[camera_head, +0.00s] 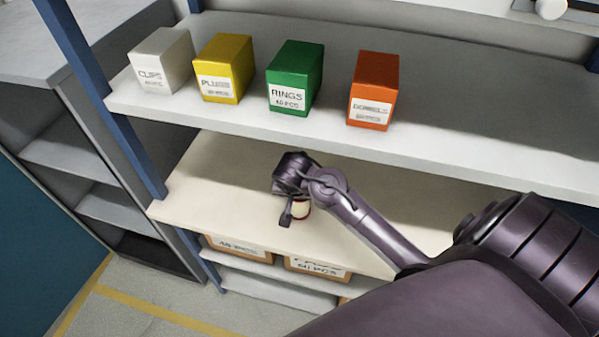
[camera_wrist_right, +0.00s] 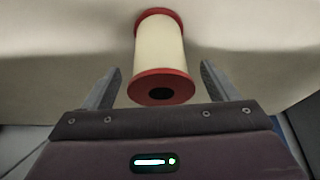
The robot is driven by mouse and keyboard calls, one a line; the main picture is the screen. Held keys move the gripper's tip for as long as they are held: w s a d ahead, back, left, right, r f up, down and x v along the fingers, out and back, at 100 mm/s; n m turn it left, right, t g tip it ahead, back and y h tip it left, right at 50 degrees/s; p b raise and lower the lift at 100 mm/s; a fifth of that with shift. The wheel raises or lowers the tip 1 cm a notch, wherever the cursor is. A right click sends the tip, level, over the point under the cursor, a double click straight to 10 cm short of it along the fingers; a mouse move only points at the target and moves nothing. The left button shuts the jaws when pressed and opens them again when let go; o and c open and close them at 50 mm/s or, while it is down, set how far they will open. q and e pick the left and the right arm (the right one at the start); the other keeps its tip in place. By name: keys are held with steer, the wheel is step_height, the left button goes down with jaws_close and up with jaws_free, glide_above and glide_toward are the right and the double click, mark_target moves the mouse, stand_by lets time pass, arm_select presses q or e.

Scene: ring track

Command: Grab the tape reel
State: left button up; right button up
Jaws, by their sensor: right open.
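The tape reel (camera_wrist_right: 160,48) has a cream body and red end flanges. In the right wrist view its near flange, with a dark centre hole, lies between the two fingers of my right gripper (camera_wrist_right: 158,85). The fingers are open, with a gap on each side of the reel. In the head view the reel (camera_head: 301,209) is on the cream middle shelf (camera_head: 225,178), mostly hidden behind my right gripper (camera_head: 288,205). My left gripper is in neither view.
The upper shelf (camera_head: 480,120) overhangs the back of the middle shelf. It holds a white box (camera_head: 161,62), a yellow box (camera_head: 223,68), a green box (camera_head: 295,77) and an orange box (camera_head: 373,90). Labelled cartons (camera_head: 317,268) sit below. A blue post (camera_head: 134,140) stands at the left.

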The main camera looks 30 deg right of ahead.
steer(key=c, duration=1.1)
steer(key=shift+r, duration=0.1)
steer(key=shift+c, duration=0.2)
